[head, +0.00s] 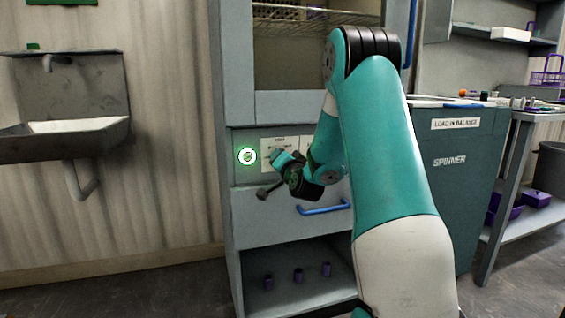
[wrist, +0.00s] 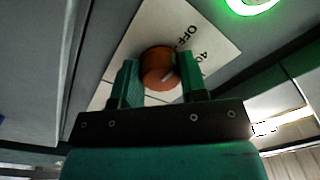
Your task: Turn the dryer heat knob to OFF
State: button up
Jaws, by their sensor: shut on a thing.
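The plate reads OFF and a number that looks like 40, partly cut by my fingers. My gripper (wrist: 159,76) is shut on the knob, one green finger on each side. In the head view my gripper (head: 279,156) is at the dryer's front panel (head: 242,175), and it hides the knob there.
A green-lit round button (head: 247,156) is left of the plate. A drawer with a blue handle (head: 323,208) is below, above an open shelf with purple items (head: 298,275). The spinner cabinet (head: 460,185) stands right; a sink (head: 75,135) is left.

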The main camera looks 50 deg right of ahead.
jog(key=shift+f, duration=0.1)
jog(key=o, duration=0.9)
jog(key=shift+b+v, duration=7.15)
jog(key=shift+v, duration=1.6)
